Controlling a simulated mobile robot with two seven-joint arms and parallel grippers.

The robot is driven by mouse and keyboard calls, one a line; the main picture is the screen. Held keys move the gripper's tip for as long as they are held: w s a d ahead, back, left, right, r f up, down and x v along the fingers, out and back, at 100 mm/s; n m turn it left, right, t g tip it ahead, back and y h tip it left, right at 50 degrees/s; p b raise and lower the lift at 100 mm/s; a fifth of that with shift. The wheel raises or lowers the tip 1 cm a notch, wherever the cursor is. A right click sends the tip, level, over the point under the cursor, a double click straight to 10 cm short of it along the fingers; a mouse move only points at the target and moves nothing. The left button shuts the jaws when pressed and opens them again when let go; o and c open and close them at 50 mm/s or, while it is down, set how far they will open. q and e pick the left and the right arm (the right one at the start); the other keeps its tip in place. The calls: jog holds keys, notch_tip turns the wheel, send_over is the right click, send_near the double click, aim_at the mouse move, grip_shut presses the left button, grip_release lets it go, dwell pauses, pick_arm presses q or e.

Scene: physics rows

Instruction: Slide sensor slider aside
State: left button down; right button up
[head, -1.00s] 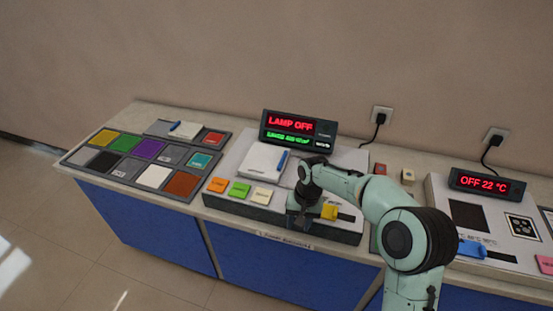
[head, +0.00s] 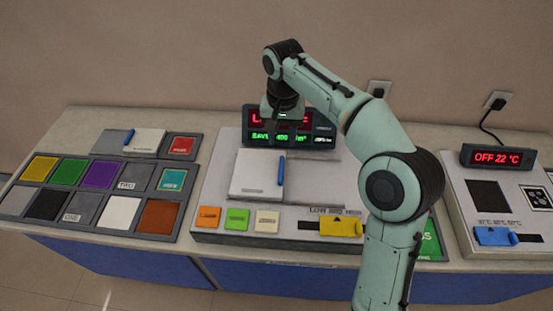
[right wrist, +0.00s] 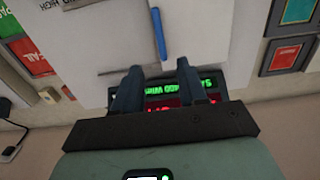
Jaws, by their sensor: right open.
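A white slider plate (head: 254,176) with an upright blue handle (head: 281,171) lies on the middle console, left of centre. The handle also shows in the right wrist view (right wrist: 159,34). Which slider is the sensor slider is not labelled visibly. A yellow slider (head: 341,227) sits at the right end of its dark slot on the console's front. My right gripper (head: 282,118) is raised behind the blue handle, in front of the display. Its fingers are apart and empty in the right wrist view (right wrist: 158,88). My left gripper is out of view.
The display (head: 262,138) stands at the console's back, its red line partly hidden by my gripper. Orange, green and cream buttons (head: 237,219) line the front. A panel of coloured tiles (head: 120,211) lies left; a console with a blue slider (head: 492,236) stands right.

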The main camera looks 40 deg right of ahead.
aim_at(281, 168)
notch_tip(281, 168, down, 12)
jog(key=shift+f+b, duration=0.1)
jog(key=shift+b, duration=1)
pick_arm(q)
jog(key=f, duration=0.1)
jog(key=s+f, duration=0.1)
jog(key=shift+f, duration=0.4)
pick_arm(e)
grip_shut()
